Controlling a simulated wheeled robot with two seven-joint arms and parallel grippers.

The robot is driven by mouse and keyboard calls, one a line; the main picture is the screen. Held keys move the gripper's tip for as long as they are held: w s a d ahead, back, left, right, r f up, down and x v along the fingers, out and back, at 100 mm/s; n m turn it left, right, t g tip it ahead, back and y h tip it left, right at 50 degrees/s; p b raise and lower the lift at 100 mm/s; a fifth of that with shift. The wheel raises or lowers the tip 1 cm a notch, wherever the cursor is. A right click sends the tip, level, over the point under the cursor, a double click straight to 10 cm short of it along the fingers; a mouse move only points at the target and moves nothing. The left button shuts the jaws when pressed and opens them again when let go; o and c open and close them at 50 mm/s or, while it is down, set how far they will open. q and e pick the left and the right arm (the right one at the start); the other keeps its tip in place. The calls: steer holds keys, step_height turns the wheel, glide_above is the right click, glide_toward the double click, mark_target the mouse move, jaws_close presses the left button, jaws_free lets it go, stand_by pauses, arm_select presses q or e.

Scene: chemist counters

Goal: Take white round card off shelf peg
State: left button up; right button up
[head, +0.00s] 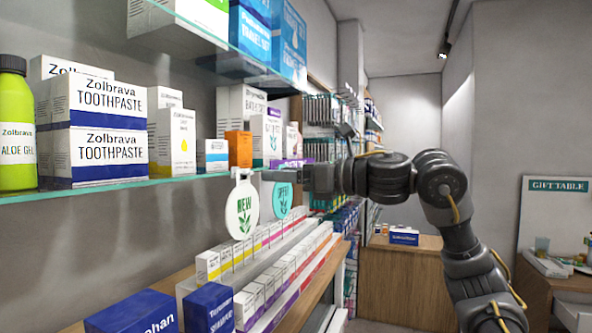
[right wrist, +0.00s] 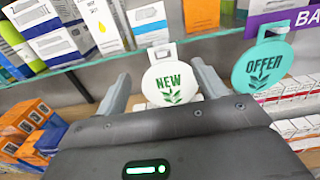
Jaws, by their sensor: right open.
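The white round card (head: 242,208), printed NEW with a green leaf, hangs from the front edge of the glass shelf. It also shows in the right wrist view (right wrist: 170,84), with its white tab up at the shelf edge. My right gripper (head: 286,163) comes in from the right at shelf-edge height. In the right wrist view its two fingers (right wrist: 160,72) are open, one on each side of the card, with gaps between them and the card. The peg itself is hidden behind the tab. My left gripper is not in view.
A teal round OFFER card (right wrist: 264,66) hangs just right of the white one, close to my right finger. Toothpaste boxes (head: 100,155) and other cartons stand on the glass shelf (head: 120,186). Rows of slim boxes (head: 265,285) fill the lower shelf.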

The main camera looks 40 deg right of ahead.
mark_target(252, 173)
steer(key=p+x, duration=0.1)
steer(key=x, duration=0.3)
steer(key=shift+w+d, duration=0.1)
steer(key=shift+w, duration=0.05)
steer(key=p+x, duration=0.2)
steer(key=x, duration=0.1)
steer(key=shift+w, duration=0.2)
steer(key=shift+w+a, duration=0.25)
steer(key=shift+a, duration=0.1)
steer(key=shift+w+a+f+p, duration=0.1)
steer(key=shift+w+f+p, duration=0.05)
steer(key=shift+w+p, duration=0.15)
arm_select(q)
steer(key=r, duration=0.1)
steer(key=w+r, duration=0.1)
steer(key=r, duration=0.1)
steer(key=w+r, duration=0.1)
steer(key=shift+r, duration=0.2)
arm_select(e)
steer(key=c, duration=1.1)
